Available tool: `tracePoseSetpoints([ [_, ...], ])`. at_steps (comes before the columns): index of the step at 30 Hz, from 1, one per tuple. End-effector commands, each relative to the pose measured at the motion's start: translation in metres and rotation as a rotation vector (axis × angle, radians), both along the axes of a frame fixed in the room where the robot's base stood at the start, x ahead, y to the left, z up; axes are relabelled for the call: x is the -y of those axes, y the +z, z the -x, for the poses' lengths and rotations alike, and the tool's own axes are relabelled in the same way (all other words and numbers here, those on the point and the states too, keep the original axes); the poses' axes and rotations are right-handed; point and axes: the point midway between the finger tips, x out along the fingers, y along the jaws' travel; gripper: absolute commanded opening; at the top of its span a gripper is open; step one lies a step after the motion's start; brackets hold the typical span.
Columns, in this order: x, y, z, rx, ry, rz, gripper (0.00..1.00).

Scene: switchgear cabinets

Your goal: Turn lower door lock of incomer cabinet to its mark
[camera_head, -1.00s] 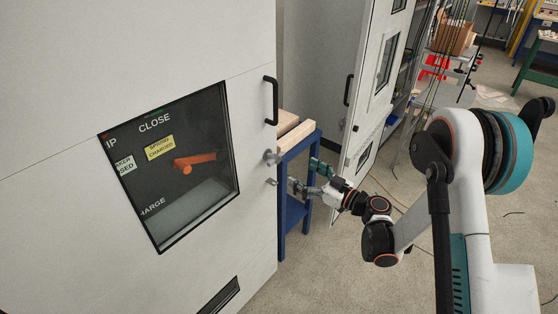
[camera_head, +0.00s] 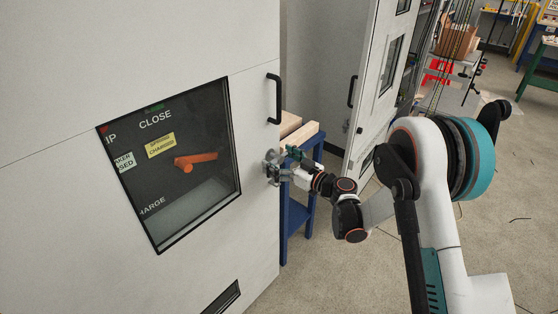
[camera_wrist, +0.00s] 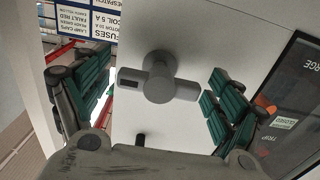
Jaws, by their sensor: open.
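The incomer cabinet door (camera_head: 80,210) fills the left of the head view. My gripper (camera_head: 279,172) is at its right edge, below the black pull handle (camera_head: 274,98), covering much of the lock area. In the wrist view, a grey T-shaped lock handle (camera_wrist: 158,82) lies crosswise between my open green-padded fingers, with visible gaps on both sides. A dark rectangle marks its left end. A small dark knob (camera_wrist: 140,138) shows below it. I cannot tell for certain which lock is between the fingers. No target mark is clearly visible.
The door window (camera_head: 172,160) is left of my gripper; its dark panel also shows at the right of the wrist view (camera_wrist: 290,110). A blue bench (camera_head: 296,205) stands just behind my gripper. Another cabinet (camera_head: 362,90) stands farther right. The floor at lower right is open.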

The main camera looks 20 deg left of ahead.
Motion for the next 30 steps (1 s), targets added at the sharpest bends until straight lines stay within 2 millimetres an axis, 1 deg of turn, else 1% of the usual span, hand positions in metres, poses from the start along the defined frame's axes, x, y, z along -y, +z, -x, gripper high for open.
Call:
tracePoseSetpoints([
  [1,0.0001,0.0001,-0.0001,0.0,0.0,0.0,0.87],
  [2,0.0002,0.0,0.0,0.0,0.0,0.0,0.84],
  [3,0.0003,0.0,-0.0001,0.0,0.0,0.0,0.75],
  [5,0.0004,0.0,-0.0001,0.0,0.0,0.0,0.62],
  [6,0.0004,0.0,-0.0001,0.0,0.0,0.0,0.53],
  [7,0.0004,0.0,-0.0001,0.0,0.0,0.0,0.46],
  [8,0.0004,0.0,-0.0001,0.0,0.0,0.0,0.42],
  [20,0.0003,-0.0003,-0.0001,0.039,0.0,0.016,0.42],
  [26,0.0001,-0.0008,-0.0004,0.141,0.0,0.058,0.42],
  [30,0.0001,-0.001,-0.0005,0.25,0.0,0.103,0.42],
])
